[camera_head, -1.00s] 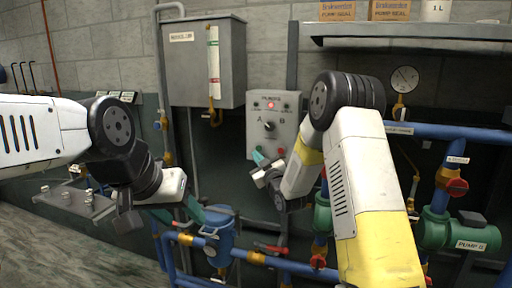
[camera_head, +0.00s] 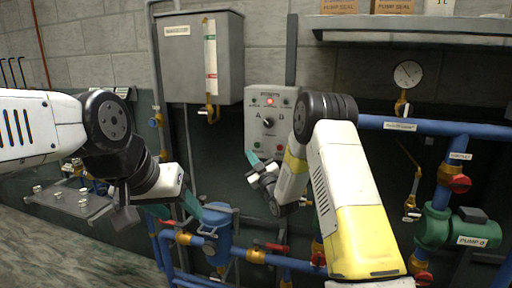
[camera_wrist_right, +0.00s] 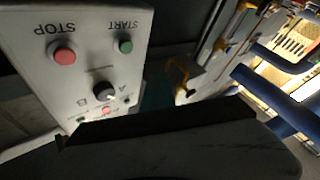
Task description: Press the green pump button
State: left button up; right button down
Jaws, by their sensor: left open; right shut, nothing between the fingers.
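The grey control box (camera_head: 283,100) hangs on the wall in the head view, with a lit red lamp and a dark selector knob. Its green button (camera_head: 258,147) is at the lower left, just above my right gripper. In the right wrist view the green START button (camera_wrist_right: 125,46) is uncovered, beside the red STOP button (camera_wrist_right: 64,55). My right gripper (camera_head: 252,158) is shut and empty, its teal tip just below the green button in the picture. I cannot tell the depth between them. My left gripper (camera_head: 176,210) is open and empty, near the blue canister.
A blue canister (camera_head: 218,236) and blue pipes with red-handled valves fill the lower middle. A grey cabinet (camera_head: 201,60) hangs left of the control box. A green pump (camera_head: 470,228) stands at right. A grey tray (camera_head: 72,203) holds small parts at left.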

aim_at(258, 145)
jog(key=shift+w+d, duration=0.35)
jog(key=shift+w, duration=0.65)
jog(key=shift+w+d, duration=0.3)
jog(key=shift+w, duration=0.65)
jog(key=shift+w+d, duration=0.35)
jog(key=shift+w, duration=0.65)
jog(key=shift+w, duration=0.1)
jog(key=shift+w+d, duration=0.15)
jog(key=shift+w, duration=0.15)
